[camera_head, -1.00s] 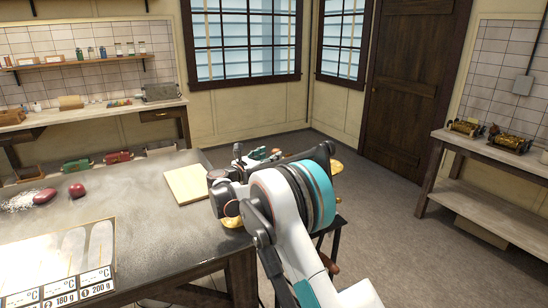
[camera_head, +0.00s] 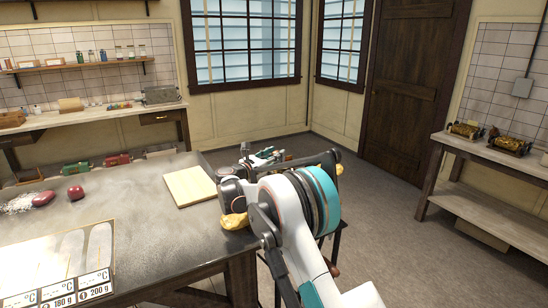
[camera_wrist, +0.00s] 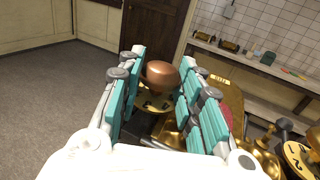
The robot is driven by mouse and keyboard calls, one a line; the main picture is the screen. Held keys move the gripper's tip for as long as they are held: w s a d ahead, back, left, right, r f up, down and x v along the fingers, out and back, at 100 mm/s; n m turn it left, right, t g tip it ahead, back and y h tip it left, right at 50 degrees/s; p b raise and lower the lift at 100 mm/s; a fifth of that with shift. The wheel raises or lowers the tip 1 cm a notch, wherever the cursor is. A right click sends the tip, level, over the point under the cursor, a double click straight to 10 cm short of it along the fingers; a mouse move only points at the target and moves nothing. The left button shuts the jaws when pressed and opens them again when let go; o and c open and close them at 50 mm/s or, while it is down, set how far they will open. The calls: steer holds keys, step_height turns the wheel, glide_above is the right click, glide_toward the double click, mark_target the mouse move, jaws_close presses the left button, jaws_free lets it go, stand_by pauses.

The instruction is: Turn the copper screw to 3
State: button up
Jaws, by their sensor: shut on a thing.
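In the wrist view, the copper screw (camera_wrist: 161,75) has a round, smooth copper head. It stands above a brass dial plate (camera_wrist: 150,103) with dark marks, partly hidden by the screw and the fingers; I cannot read which mark it points at. My gripper (camera_wrist: 162,62) has teal-padded fingers on both sides of the copper head and is shut on it. In the head view, my arm covers most of the machine, and the screw is hidden.
A second brass dial (camera_wrist: 300,156) with dark numerals is at the lower right of the wrist view. A brass plate (camera_wrist: 228,100) lies right of the fingers. In the head view, a work table (camera_head: 130,235) stands left of my arm, with a pale board (camera_head: 189,187).

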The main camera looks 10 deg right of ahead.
steer(key=n+t+y, duration=0.3)
steer(key=y, duration=0.1)
steer(key=shift+s+d, duration=0.2)
steer(key=shift+d, duration=0.05)
steer(key=shift+d+n+t+y+b, duration=0.1)
steer(key=shift+n+t+y+b, duration=0.25)
steer(key=shift+n+t+y, duration=1.15)
steer(key=shift+y, duration=0.6)
steer(key=o, duration=1.1)
steer(key=shift+s, duration=0.15)
